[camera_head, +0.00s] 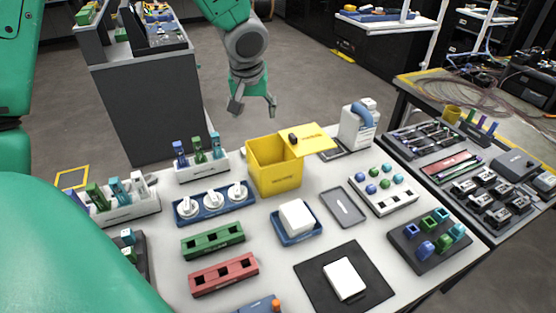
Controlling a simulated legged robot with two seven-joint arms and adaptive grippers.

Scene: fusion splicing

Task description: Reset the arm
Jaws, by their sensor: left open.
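My left gripper (254,104) hangs from the green arm at the top centre of the head view. It is open, with nothing between its fingers, and it is above and behind the yellow box, apart from it. The yellow box (275,171) stands on the white table (178,238) with its lid (308,139) swung open to the right. A small dark item lies on the lid. My right gripper is not in the picture. A large green part of my own body covers the lower left.
Racks of connectors (199,160), a blue tray with white knobs (214,203), green (213,240) and red (224,274) blocks and a black mat (318,283) with a white block crowd the table. A side table (505,170) with tools adjoins on the right. A grey cabinet (146,110) stands behind.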

